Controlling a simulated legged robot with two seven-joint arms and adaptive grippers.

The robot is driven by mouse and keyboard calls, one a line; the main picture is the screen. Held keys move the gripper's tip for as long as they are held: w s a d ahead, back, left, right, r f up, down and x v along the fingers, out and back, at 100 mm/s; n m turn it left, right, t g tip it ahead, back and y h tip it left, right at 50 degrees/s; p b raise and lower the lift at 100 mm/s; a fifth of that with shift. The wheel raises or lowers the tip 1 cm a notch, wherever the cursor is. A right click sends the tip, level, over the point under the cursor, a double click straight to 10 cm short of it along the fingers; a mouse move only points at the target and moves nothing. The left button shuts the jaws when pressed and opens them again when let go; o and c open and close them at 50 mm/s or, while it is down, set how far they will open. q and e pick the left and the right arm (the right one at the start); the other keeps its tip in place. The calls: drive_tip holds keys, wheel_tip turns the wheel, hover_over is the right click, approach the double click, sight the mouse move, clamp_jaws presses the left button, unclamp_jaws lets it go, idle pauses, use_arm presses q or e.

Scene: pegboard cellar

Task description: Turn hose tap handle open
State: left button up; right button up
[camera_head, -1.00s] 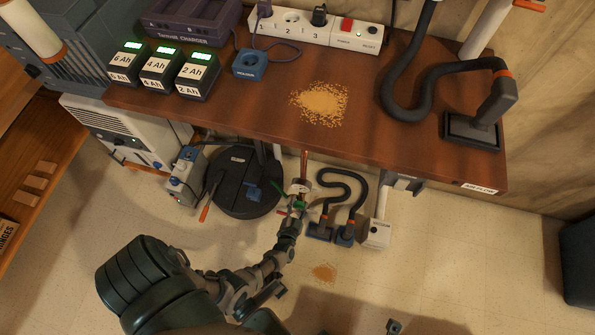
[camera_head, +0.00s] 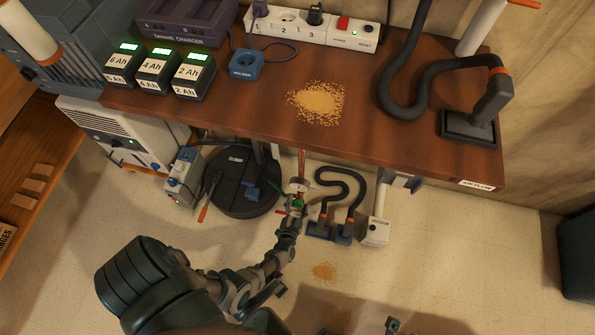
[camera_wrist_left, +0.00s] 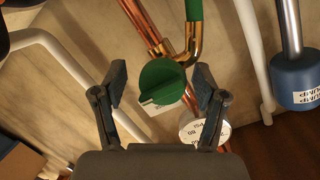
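The hose tap has a round green handle (camera_wrist_left: 162,82) with a raised bar across it, seen in the left wrist view among copper pipes. It also shows small and partly covered in the head view (camera_head: 298,204), under the bench. My left gripper (camera_wrist_left: 159,84) is open, with one finger on each side of the handle and a visible gap to both. In the head view my left gripper (camera_head: 291,213) reaches the tap from below. A small dark part at the bottom edge of the head view may be my right gripper (camera_head: 393,325); its fingers cannot be made out.
The wooden bench (camera_head: 400,150) overhangs the tap. A black round lid or drum (camera_head: 240,195) stands left of it; black hoses (camera_head: 340,185) lie right. A white gauge (camera_wrist_left: 205,130) sits below the handle, and a blue pump (camera_wrist_left: 297,80) at right. Open floor lies in front.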

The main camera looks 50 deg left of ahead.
sight(297, 207)
use_arm(q)
drive_tip(key=shift+s, duration=0.1)
drive_tip(key=v, duration=0.7)
drive_tip(key=shift+s, duration=0.15)
idle(0.4)
